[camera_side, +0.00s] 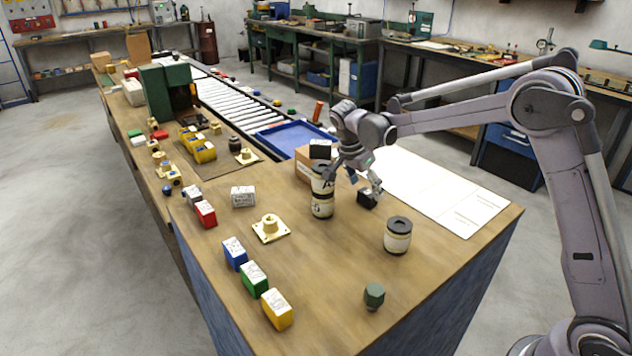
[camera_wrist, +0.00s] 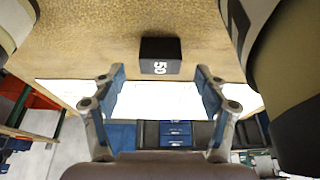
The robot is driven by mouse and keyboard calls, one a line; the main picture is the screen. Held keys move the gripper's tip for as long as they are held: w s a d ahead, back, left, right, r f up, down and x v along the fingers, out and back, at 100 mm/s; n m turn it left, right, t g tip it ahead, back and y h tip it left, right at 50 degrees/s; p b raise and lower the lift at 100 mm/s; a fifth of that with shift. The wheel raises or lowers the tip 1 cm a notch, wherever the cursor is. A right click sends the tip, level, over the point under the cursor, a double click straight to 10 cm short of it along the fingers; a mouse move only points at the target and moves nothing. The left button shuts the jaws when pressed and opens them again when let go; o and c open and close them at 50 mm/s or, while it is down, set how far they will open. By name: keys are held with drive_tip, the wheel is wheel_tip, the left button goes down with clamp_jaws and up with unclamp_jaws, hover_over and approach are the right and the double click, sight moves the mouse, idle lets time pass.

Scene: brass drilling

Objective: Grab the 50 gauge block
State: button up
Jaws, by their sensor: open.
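The 50 gauge block (camera_wrist: 160,55) is a small black block with a white "50" on its face. In the wrist view it lies on the wooden table just beyond my open fingertips, roughly centred between them. My gripper (camera_wrist: 160,82) is open and empty, and its fingers do not touch the block. In the side view, a black block (camera_side: 367,199) lies on the table just below my gripper (camera_side: 364,182), to the right of a tall cream-and-black canister stack (camera_side: 322,198). Its number is not readable there.
A cream canister with a black lid (camera_side: 397,238) stands in front. Canister sides (camera_wrist: 290,70) flank my fingers closely in the wrist view. A white sheet (camera_side: 435,190) lies behind. Coloured boxes (camera_side: 255,278) line the left edge.

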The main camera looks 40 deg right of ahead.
sight(368, 192)
drive_tip(key=shift+x, duration=1.85)
clamp_jaws()
drive_tip(key=shift+r, duration=0.15)
